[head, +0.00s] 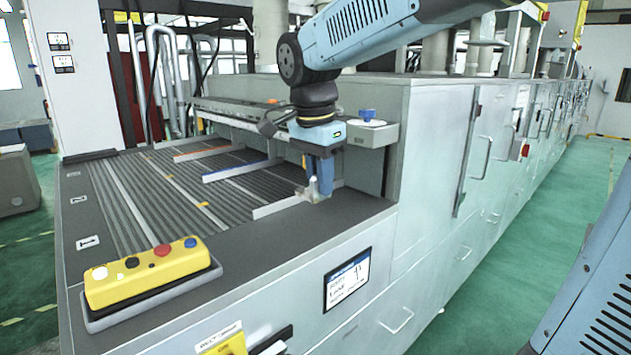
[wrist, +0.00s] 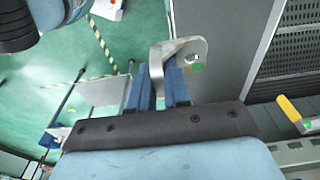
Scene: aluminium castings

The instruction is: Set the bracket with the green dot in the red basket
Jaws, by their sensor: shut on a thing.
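The bracket (wrist: 187,47) is a bent silver metal piece with a hole and a green dot (wrist: 197,67) on its plate. My gripper (wrist: 166,82) has its blue fingers shut on the bracket's bent end; the dotted plate sticks out to the right of them in the wrist view. In the head view my gripper (head: 323,178) is low at the right front end of the ribbed conveyor, with the bracket (head: 312,190) small and pale at its tips. Whether the bracket touches the surface below cannot be told. I cannot make out a red basket in either view.
The ribbed conveyor bed (head: 140,185) has low divider rails, one blue-edged rail (head: 240,171) near my gripper. A yellow button box (head: 145,270) sits at the front left corner. A tall grey machine housing (head: 430,150) stands to the right, with green floor (head: 500,300) beyond.

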